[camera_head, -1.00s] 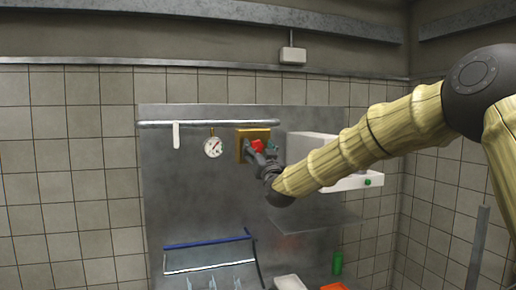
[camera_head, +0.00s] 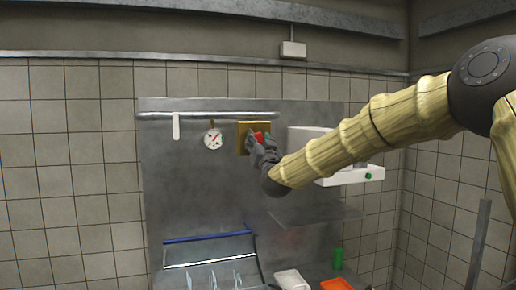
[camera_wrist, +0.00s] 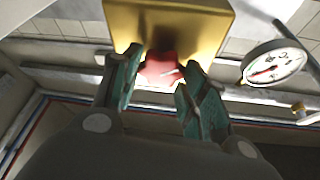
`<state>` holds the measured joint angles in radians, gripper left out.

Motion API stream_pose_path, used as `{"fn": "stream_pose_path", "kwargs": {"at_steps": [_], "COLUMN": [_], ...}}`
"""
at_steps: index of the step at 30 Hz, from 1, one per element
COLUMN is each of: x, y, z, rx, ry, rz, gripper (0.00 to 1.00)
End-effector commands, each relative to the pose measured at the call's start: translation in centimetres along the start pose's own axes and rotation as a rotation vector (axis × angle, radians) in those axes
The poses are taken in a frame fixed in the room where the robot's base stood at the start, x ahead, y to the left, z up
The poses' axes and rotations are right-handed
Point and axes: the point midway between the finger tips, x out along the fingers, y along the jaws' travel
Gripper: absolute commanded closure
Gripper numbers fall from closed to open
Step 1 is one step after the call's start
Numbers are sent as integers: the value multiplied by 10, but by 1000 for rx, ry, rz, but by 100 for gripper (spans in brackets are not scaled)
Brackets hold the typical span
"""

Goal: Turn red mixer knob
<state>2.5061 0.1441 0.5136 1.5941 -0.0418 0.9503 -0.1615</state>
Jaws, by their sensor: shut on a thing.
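The red mixer knob (camera_head: 259,136) sits on the front of a yellow box (camera_head: 242,140) on the metal back panel. My gripper (camera_head: 261,145) is at the knob and partly covers it. In the wrist view, the red knob (camera_wrist: 162,68) shows between the two teal fingers of my gripper (camera_wrist: 160,76), in front of the yellow box (camera_wrist: 172,20). The fingers are shut on the knob. A pale mark shows on the knob's face. The knob's lower edge is hard to make out in the glare.
A round white gauge (camera_head: 213,139) hangs left of the box, close by in the wrist view (camera_wrist: 274,62). A rail (camera_head: 200,115) runs above. A metal shelf (camera_head: 315,217) lies below.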

Motion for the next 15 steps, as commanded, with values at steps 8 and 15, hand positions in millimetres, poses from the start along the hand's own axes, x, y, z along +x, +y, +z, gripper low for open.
{"fn": "stream_pose_path", "kwargs": {"at_steps": [8, 15], "x": [-3, -2], "y": [0, -1], "z": [6, 3], "rx": [195, 390], "ry": [2, 1], "rz": [79, 161], "gripper": [81, 81]}}
